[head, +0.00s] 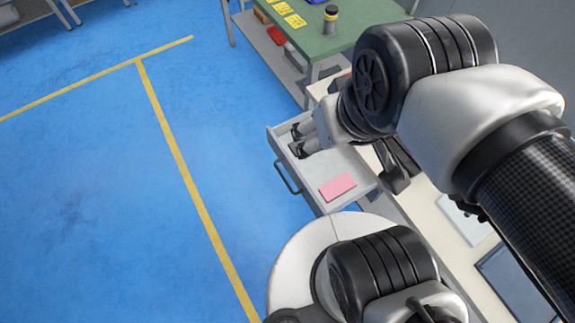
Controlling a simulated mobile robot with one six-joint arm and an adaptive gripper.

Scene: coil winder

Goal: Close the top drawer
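The top drawer (351,163) stands pulled out from the light-coloured workbench, right of the picture's middle. It is a pale grey box with a dark bar handle (286,178) on its front panel. My gripper (296,140) reaches over the far part of the drawer, its dark fingertips close to the front panel. The two fingers are apart with nothing visible between them. I cannot tell whether they touch the front panel or the drawer floor. My arm hides part of the drawer's far side and the bench behind it.
A pink block (338,187) lies in the drawer. A green-topped table (345,30) with yellow cards and a dark canister (330,18) stands beyond. A dark flat panel (508,282) lies at the lower right. The blue floor (90,180) left of the drawer is clear.

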